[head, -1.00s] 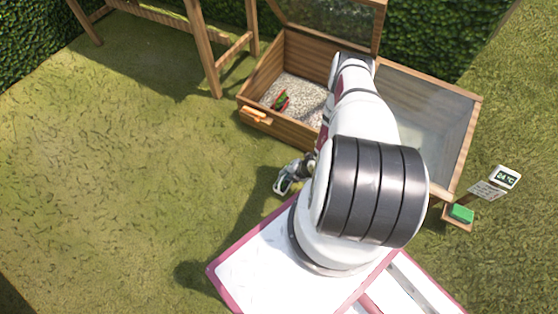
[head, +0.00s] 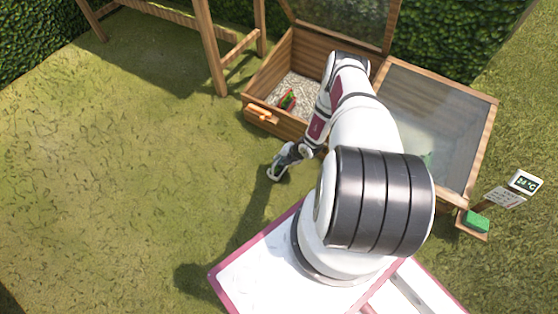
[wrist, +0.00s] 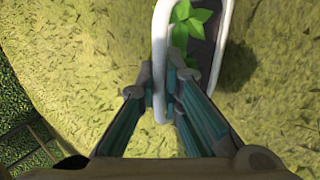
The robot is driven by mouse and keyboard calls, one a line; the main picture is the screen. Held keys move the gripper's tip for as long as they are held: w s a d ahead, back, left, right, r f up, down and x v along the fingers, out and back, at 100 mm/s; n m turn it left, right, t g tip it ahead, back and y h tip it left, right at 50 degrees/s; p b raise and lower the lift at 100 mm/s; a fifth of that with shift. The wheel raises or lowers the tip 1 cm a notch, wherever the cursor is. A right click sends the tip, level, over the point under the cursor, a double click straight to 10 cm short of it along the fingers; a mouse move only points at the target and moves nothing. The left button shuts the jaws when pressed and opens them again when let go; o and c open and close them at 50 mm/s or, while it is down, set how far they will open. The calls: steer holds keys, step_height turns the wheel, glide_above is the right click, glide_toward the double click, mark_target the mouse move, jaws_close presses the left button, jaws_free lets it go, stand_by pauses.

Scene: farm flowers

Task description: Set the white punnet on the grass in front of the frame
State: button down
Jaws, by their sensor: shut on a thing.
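The white punnet (wrist: 222,45) shows in the wrist view as a white rim around dark soil with a green seedling. My gripper (wrist: 168,88) is shut on its near rim. In the head view my gripper (head: 281,168) and a sliver of the punnet (head: 276,177) are over the grass in front of the wooden frame (head: 285,128), apart from its front wall. A shadow lies beside the punnet in the wrist view. I cannot tell for sure whether its base touches the grass. My arm hides part of the frame.
The frame's left bay has its lid raised and holds gravel and a red container (head: 288,98) with a green plant. A glass lid (head: 430,120) covers the right bay. A temperature sign (head: 525,183) and green block (head: 477,222) stand at right. Grass at left is clear.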

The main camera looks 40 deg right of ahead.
steer(key=shift+f, duration=0.15)
steer(key=c, duration=1.8)
jaws_free()
steer(key=shift+o, duration=0.2)
